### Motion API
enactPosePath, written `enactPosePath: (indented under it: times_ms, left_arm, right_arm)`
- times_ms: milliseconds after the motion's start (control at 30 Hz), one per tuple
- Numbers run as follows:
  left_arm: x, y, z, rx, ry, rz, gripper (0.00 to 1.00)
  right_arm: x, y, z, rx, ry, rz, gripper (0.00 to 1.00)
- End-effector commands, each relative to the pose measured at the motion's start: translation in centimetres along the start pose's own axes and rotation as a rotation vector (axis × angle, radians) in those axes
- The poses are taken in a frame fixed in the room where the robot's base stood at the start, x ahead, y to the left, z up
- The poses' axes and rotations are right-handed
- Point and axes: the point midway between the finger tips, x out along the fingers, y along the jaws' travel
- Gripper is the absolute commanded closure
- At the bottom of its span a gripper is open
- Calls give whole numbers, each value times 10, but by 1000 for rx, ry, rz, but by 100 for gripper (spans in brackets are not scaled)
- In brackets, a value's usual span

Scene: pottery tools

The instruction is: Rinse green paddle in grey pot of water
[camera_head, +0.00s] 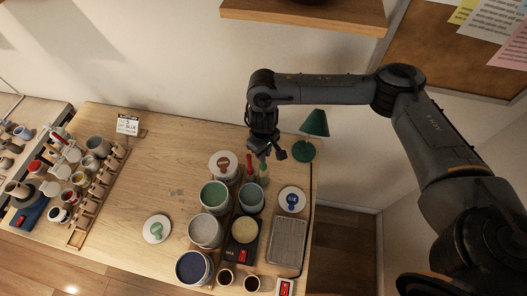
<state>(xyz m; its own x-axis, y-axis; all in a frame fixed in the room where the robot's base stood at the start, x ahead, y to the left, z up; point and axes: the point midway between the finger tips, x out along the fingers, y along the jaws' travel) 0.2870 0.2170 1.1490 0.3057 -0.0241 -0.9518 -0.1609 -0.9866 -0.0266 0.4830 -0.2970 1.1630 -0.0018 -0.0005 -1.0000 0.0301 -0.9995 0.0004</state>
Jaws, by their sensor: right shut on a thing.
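My right gripper (264,155) is at the back of the wooden table and points down. It is shut on the green paddle (263,170), whose green handle shows just under the fingers. The paddle's lower end is at the back pots, and I cannot tell whether it is inside one. A grey pot (206,231) with a pale grey inside stands nearer the front, left of a black scale. My left gripper is out of view.
A red handle (249,165) stands close left of the green paddle. A green lamp (315,124) is right of the gripper. A green-filled pot (214,195), a blue-filled pot (193,267) and a metal tray (288,241) crowd this end. The table's middle is mostly clear.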

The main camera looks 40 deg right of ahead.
Motion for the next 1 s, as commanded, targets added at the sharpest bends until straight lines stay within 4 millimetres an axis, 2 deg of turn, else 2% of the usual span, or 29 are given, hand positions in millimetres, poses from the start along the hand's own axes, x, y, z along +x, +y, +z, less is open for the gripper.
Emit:
enactPosePath:
  times_ms: [1000]
  left_arm:
    - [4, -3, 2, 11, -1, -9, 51]
  right_arm:
    - [22, 0, 0, 1, 0, 0, 100]
